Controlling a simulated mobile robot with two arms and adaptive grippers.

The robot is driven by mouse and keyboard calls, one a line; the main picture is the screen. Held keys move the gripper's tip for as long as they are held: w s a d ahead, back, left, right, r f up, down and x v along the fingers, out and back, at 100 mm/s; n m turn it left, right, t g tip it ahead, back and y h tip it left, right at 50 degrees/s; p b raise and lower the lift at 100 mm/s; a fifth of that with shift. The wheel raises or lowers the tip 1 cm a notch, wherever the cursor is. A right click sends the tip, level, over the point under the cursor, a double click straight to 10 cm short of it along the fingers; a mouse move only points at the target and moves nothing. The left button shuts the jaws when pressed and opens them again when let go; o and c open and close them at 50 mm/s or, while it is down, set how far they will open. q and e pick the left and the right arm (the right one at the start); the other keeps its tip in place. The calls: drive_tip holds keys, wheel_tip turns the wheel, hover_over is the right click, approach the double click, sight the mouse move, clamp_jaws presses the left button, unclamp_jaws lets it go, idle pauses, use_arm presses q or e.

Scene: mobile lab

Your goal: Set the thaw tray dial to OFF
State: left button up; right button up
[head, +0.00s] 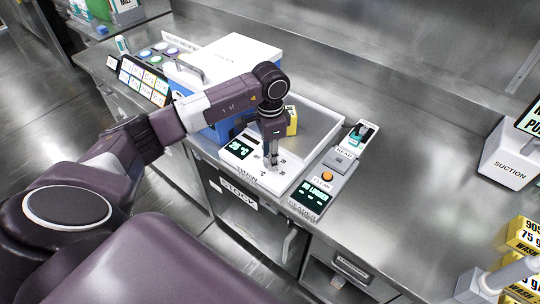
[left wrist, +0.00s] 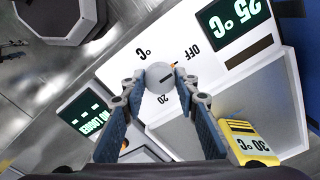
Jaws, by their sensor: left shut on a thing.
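The thaw tray panel (head: 258,176) is white, with a dark display (head: 238,149) that reads 25 °C, also in the left wrist view (left wrist: 232,25). My left gripper (left wrist: 160,83) is shut on the dial, one fingertip on each side. In the head view the left gripper (head: 271,160) points down at the panel and hides the dial. My right gripper is not in view.
A reader with a dark display (head: 318,193) is at the right. A blue and white box (head: 235,60) stands behind. Bare counter (head: 400,190) lies farther right.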

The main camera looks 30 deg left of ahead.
use_arm(q)
drive_tip(key=shift+w+a+r, duration=0.1)
drive_tip(key=shift+w+r, duration=0.1)
drive_tip(key=shift+r, duration=0.05)
drive_tip(key=o, duration=1)
drive_tip(key=shift+o, duration=0.7)
drive_tip(key=shift+s+f, duration=0.15)
wheel_tip(320, 180, up, 12)
